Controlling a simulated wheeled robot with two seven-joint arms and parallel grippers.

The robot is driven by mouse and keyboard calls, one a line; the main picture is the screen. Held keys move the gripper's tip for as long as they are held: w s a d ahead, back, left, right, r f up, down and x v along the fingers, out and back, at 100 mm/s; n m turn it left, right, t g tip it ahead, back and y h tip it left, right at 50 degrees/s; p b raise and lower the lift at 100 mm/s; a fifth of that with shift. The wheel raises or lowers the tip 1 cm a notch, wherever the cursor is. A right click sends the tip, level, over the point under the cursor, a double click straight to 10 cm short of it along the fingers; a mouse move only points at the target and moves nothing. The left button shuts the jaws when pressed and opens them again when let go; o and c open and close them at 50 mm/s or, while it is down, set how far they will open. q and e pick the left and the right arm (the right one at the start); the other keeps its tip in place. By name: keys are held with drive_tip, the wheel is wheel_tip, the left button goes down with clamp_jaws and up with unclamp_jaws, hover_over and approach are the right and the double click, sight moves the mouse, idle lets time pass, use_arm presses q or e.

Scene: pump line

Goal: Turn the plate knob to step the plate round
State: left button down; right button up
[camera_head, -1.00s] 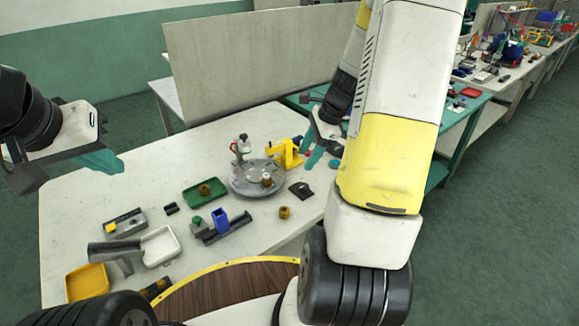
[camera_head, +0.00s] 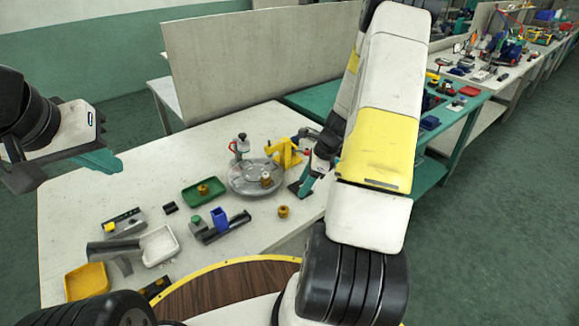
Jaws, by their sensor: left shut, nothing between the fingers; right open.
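The round grey plate (camera_head: 240,186) lies on the white table, with a brass-coloured part (camera_head: 266,180) on its right side. A post with a dark cap (camera_head: 242,144) and a red handle stands at its back. A small black piece (camera_head: 293,188), possibly the plate knob, is just right of the plate, partly hidden by my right gripper. My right gripper (camera_head: 305,186) points down at this piece, open; whether it touches cannot be told. My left gripper (camera_head: 102,162) is shut and empty, raised at the left, far from the plate.
A yellow fixture (camera_head: 284,153) stands close behind the plate and my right gripper. A green tray (camera_head: 194,197), a blue block (camera_head: 219,218) on a grey holder and a loose brass part (camera_head: 283,211) are in front. A white tray (camera_head: 174,251) and a yellow bin (camera_head: 75,280) are front left.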

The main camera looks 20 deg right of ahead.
clamp_jaws()
drive_tip(key=shift+n, duration=0.3)
drive_tip(key=n+g, duration=0.1)
drive_tip(key=n, duration=0.2)
drive_tip(key=shift+w+n+g, duration=0.15)
drive_tip(key=shift+n+g, duration=0.15)
drive_tip(key=n+g, duration=0.1)
drive_tip(key=n, duration=0.3)
drive_tip(key=shift+w+g, duration=0.15)
drive_tip(key=shift+g, duration=0.25)
drive_tip(key=n+g, duration=0.1)
drive_tip(key=n, duration=0.4)
drive_tip(key=shift+h, duration=0.4)
drive_tip(key=shift+w+a+n+g+h, duration=0.1)
drive_tip(key=shift+n+g+h, duration=0.3)
drive_tip(key=shift+n, duration=0.75)
drive_tip(key=shift+w+a+n+g+h, duration=0.1)
drive_tip(key=shift+n+g+h, duration=0.25)
drive_tip(key=shift+n, duration=0.8)
